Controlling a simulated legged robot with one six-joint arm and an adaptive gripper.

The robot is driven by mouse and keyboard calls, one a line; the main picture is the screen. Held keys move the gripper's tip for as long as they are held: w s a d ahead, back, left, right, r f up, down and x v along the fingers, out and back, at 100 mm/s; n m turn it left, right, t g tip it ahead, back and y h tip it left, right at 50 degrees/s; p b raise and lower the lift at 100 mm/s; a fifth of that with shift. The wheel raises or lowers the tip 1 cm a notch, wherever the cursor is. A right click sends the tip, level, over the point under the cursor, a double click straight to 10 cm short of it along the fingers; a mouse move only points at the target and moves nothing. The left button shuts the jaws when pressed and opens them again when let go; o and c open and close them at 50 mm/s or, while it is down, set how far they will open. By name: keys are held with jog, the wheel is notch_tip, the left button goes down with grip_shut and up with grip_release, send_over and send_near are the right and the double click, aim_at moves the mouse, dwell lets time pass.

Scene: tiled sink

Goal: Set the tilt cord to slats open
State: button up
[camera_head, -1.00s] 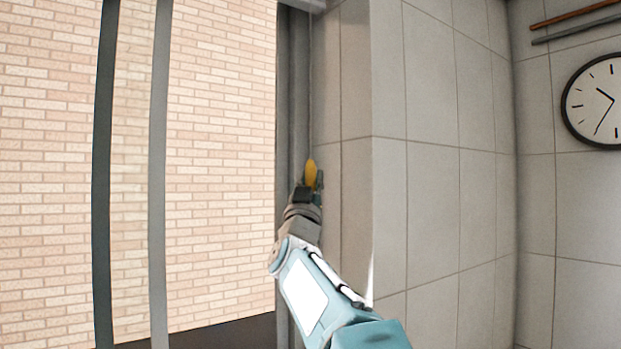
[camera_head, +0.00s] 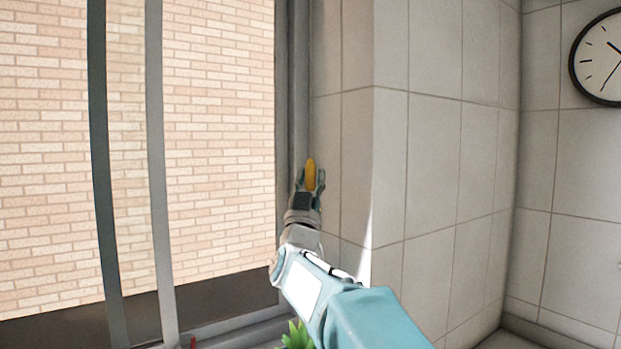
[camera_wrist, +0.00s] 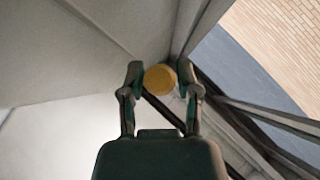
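A yellow, rounded pull (camera_head: 310,171) is beside the window frame, in front of the tiled wall; I take it to be the end of the tilt cord. My gripper (camera_head: 309,182) reaches up to it with one finger on each side. In the wrist view the yellow pull (camera_wrist: 160,79) sits between the two fingertips (camera_wrist: 160,84), which appear to touch its sides. The cord above the pull is too thin to make out. Slats do not show clearly in either view.
The window frame bars (camera_head: 158,180) stand at the left, with a brick wall (camera_head: 220,140) outside. The tiled wall corner (camera_head: 372,170) is just right of my gripper. A green plant (camera_head: 296,336) is below my arm. A round clock (camera_head: 602,60) hangs at the right.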

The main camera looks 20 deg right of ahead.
jog(key=shift+a, duration=0.15)
jog(key=shift+f, duration=0.1)
jog(key=shift+s+f, duration=0.1)
jog(key=shift+f, duration=0.15)
jog(key=v, duration=1.1)
jog(key=shift+a, duration=0.25)
jog(key=shift+f, duration=0.15)
jog(key=s+a+f+n+g+y, duration=0.2)
jog(key=a+f+n+y, duration=0.35)
jog(key=y, duration=0.65)
jog(key=s+a+f+n+g+y, duration=0.1)
jog(key=s+f+g+y, duration=0.2)
jog(key=s+f+g, duration=1.1)
jog(key=s+f, duration=0.8)
jog(key=s, duration=0.4)
jog(key=shift+a+f+g, duration=0.2)
jog(key=shift+f+g, duration=0.05)
jog(key=shift+g, duration=0.15)
